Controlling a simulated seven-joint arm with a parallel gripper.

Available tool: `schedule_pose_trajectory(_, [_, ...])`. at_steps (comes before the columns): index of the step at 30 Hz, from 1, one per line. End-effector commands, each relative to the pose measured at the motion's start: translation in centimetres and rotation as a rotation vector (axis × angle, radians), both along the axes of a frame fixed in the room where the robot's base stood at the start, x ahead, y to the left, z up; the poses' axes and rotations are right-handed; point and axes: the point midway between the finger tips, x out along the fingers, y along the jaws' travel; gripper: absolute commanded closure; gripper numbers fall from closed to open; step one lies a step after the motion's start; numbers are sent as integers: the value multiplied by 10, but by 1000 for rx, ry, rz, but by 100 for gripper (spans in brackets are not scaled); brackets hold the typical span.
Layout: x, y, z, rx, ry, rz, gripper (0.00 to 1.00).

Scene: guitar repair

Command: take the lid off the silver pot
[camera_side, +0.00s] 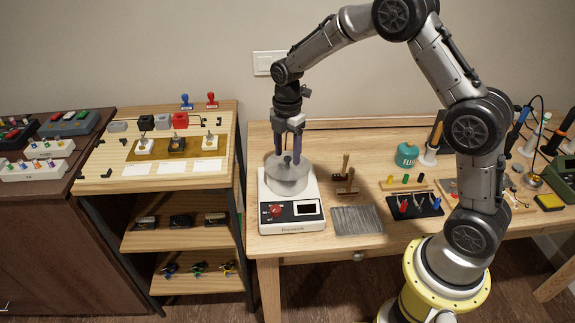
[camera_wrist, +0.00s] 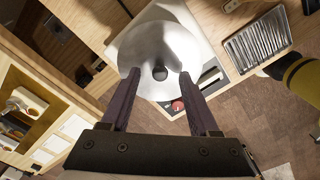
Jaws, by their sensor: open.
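The silver pot (camera_side: 289,184) stands on a white hotplate unit (camera_side: 292,226) at the left end of the wooden table. Its round grey lid (camera_wrist: 160,50) with a dark knob (camera_wrist: 160,73) in the middle shows in the wrist view. My gripper (camera_side: 289,154) points down over the lid, with its fingers on either side of the knob. In the wrist view my gripper (camera_wrist: 162,90) is open, with the knob between the two fingers and apart from both. Whether the fingertips touch the lid cannot be told.
A ribbed metal tray (camera_side: 357,220) lies right of the hotplate, with brown wooden-handled tools (camera_side: 346,182) behind it. A teal round container (camera_side: 406,155) and a dark rack of coloured tools (camera_side: 414,205) stand further right.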

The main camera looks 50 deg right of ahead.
Motion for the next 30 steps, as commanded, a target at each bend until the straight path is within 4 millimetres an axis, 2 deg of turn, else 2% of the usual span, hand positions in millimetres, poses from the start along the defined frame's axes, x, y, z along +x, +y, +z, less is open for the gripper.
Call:
schedule_pose_trajectory(3, [0,0,-7,0,0,0,38])
schedule_pose_trajectory(10, [0,0,-8,0,-1,0,40])
schedule_pose_trajectory(20, [0,0,-7,0,-1,0,100])
schedule_pose_trajectory(30, [0,0,-7,0,-2,0,100])
